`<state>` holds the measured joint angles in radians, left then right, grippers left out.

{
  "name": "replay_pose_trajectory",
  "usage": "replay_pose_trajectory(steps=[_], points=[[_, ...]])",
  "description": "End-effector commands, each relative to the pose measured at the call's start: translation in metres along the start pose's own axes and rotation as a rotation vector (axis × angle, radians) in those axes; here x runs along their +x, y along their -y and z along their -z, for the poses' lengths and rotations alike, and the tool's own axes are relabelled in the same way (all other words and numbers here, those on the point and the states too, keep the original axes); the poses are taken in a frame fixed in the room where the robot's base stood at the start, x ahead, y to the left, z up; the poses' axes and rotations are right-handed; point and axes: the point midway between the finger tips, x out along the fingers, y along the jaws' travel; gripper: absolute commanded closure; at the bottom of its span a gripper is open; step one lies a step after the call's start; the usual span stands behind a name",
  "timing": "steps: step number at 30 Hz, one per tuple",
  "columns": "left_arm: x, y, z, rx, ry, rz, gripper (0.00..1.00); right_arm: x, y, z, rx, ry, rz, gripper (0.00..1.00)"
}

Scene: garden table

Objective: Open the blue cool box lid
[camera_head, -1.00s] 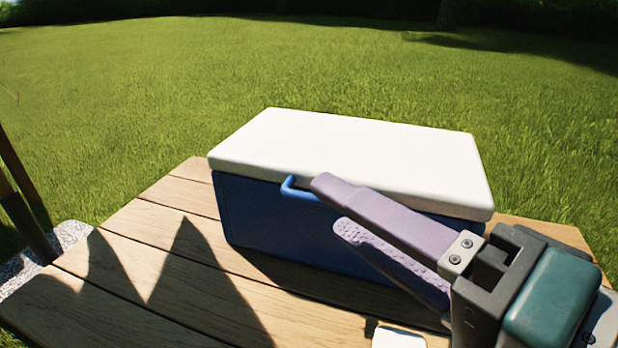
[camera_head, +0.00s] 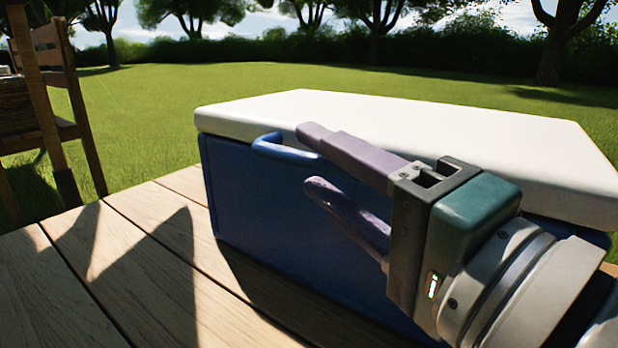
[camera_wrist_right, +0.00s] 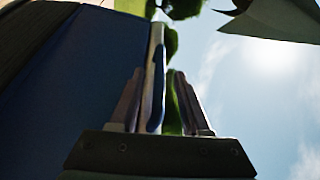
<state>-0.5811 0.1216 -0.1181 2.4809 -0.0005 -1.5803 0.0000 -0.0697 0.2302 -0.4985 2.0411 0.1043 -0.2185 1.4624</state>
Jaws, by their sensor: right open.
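The blue cool box (camera_head: 245,195) stands on the wooden table, its white lid (camera_head: 400,125) lying shut on top. A blue handle (camera_head: 272,147) sticks out from the front just below the lid's edge. My right gripper (camera_head: 312,160) is in front of the box, open, its two purplish fingers one above the other. The upper finger hides the handle's right end. In the right wrist view a narrow blue strip (camera_wrist_right: 156,75), probably the handle, lies between the fingers; contact cannot be told. My left gripper is out of view.
The slatted wooden table (camera_head: 110,255) is clear to the left of the box, with pointed shadows across it. A wooden chair (camera_head: 75,100) stands beyond the table at the left. Lawn and trees lie behind.

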Motion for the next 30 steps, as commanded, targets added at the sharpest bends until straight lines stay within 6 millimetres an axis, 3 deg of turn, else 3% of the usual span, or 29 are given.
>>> replay_pose_trajectory(steps=[6,16,27,30], points=[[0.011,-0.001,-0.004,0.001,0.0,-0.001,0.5,0.021,-0.001,0.0,0.0,0.0,0.001,0.53],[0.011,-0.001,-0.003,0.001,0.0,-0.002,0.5,0.025,0.0,0.0,0.0,0.001,-0.001,0.53],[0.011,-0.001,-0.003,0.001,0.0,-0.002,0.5,0.025,0.0,0.0,-0.001,0.0,-0.001,0.93],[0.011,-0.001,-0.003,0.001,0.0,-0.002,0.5,0.025,0.0,0.0,-0.001,0.0,-0.001,1.0]])
